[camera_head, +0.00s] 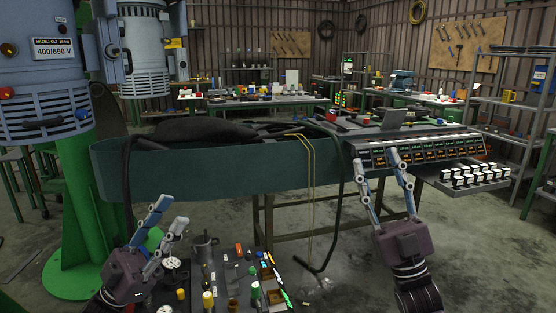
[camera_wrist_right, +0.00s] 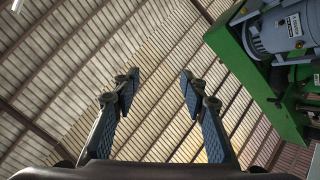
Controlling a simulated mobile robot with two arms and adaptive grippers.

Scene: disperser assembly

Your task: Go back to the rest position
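My left gripper (camera_head: 160,232) is at the lower left in the head view. Its fingers point up and are spread, with nothing between them. It is beside the bench top of small parts. My right gripper (camera_head: 383,176) is right of centre, fingers up and apart, in front of the panel with lit displays. The right wrist view shows the same right gripper (camera_wrist_right: 160,85) with spread, empty fingers against the ceiling. No object is held by either gripper.
A tray of small parts (camera_head: 483,187) is at the right. A blue-grey machine on a green column (camera_head: 85,200) stands at the left. Small parts (camera_head: 235,285) lie at the bottom centre. The floor (camera_head: 480,260) at lower right is clear.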

